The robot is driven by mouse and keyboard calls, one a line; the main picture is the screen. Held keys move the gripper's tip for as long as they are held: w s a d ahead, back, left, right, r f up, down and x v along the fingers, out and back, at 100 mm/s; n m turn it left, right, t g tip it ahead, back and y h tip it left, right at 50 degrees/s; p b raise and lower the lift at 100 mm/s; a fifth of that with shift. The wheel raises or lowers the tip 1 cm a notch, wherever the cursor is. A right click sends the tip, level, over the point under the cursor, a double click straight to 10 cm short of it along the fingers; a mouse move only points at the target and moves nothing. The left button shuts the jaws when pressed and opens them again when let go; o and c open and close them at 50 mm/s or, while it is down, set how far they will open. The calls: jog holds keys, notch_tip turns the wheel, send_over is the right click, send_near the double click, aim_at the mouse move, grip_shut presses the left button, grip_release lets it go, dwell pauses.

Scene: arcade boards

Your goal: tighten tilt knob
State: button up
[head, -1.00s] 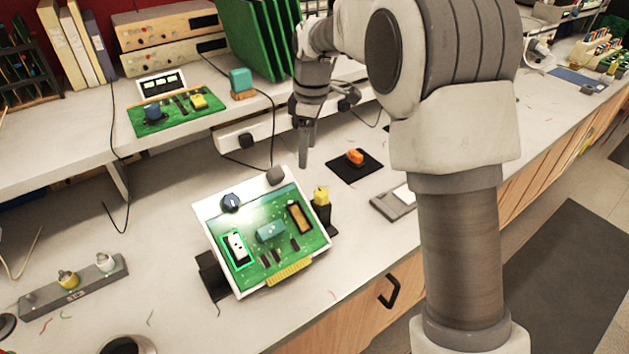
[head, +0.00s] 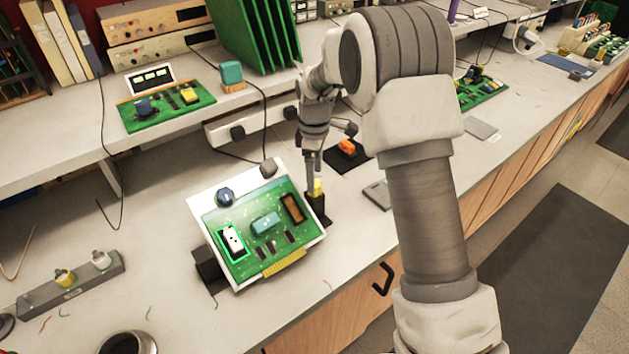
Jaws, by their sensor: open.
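A tilted white stand (head: 199,204) holds a green circuit board (head: 246,218) with a dark blue dial, a white switch outlined in green, a teal block and a brown part. A small yellow knob (head: 318,186) sits on a black bracket at the stand's right side; I take it as the tilt knob. My gripper (head: 313,178) points down at this knob, with its open fingers right at or just above it. The fingers partly hide the knob, so I cannot tell whether they touch it.
An orange piece (head: 347,147) lies on a dark mat (head: 340,167) behind the gripper. A grey flat block (head: 377,195) is to the right. A grey strip (head: 92,285) with plugs lies at left. A cup (head: 128,343) stands at the front edge. Bench left of the stand is mostly clear.

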jog(key=shift+f, duration=1.8)
grip_shut()
